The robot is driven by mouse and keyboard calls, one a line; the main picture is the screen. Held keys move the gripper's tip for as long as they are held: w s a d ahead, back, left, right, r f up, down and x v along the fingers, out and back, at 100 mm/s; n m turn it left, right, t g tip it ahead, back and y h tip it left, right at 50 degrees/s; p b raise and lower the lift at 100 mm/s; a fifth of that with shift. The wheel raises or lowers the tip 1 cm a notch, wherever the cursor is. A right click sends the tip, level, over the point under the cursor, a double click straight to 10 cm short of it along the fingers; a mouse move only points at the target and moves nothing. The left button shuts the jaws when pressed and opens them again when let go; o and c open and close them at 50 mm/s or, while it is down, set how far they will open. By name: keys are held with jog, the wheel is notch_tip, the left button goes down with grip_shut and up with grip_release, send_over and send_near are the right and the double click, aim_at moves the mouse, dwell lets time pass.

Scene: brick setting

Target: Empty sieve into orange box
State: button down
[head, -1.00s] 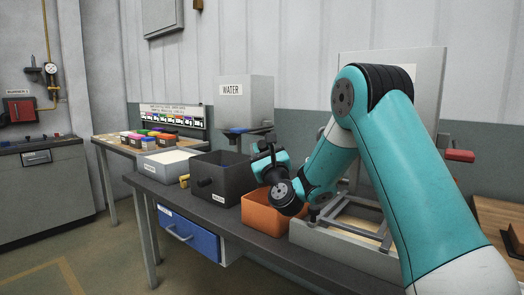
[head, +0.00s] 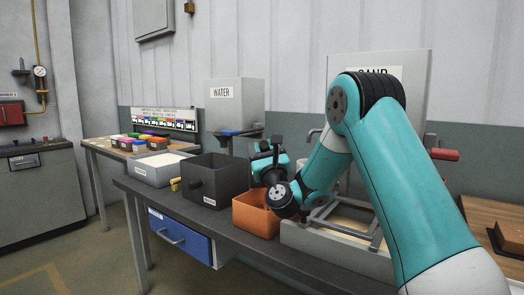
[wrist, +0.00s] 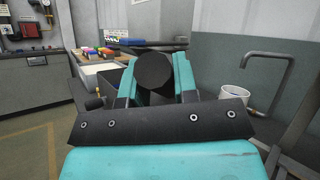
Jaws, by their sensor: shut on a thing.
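The orange box (head: 254,217) stands on the dark bench, between a black box and the grey sand tray. My gripper (head: 266,160) is above and just behind the orange box, over its back edge in the picture. In the wrist view my gripper (wrist: 155,78) is shut on a dark round-ended handle (wrist: 153,70), held between the two teal fingers. A thin dark flat edge (wrist: 150,43) shows beyond the handle and may be the sieve's rim. The sieve's inside and any contents are hidden.
The black box (head: 214,187) stands left of the orange box, with a white tray (head: 158,172) beyond. The sand tray (head: 320,240), with a grey frame on it, stands at the right. The water tank (head: 235,105) is behind. A white cup (wrist: 234,91) shows in the wrist view.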

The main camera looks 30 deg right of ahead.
jog(key=d+r+n+y, duration=0.1)
jog(key=n, duration=0.1)
jog(key=s+d+r+n+y, duration=0.1)
jog(key=n+y, duration=0.1)
jog(key=n, duration=0.1)
jog(key=r+n+y+p, duration=0.1)
jog(key=n, duration=0.1)
jog(key=shift+s+d+r+y, duration=0.15)
jog(key=shift+s+d+y, duration=0.15)
jog(key=shift+d, duration=0.1)
dwell(0.6)
jog(key=shift+n+g, duration=0.3)
notch_tip(320, 180, up, 2)
jog(key=n+g+y+p, duration=0.1)
jog(key=n+p, duration=0.1)
jog(key=n, duration=0.1)
jog(key=n+g+y+p, duration=0.1)
jog(key=n+g+p, duration=0.1)
jog(key=n+p, duration=0.1)
jog(key=n+g+y+p, duration=0.1)
jog(key=n+p, duration=0.2)
jog(key=n, duration=0.1)
jog(key=shift+n+g, duration=0.3)
jog(key=shift+g, duration=0.1)
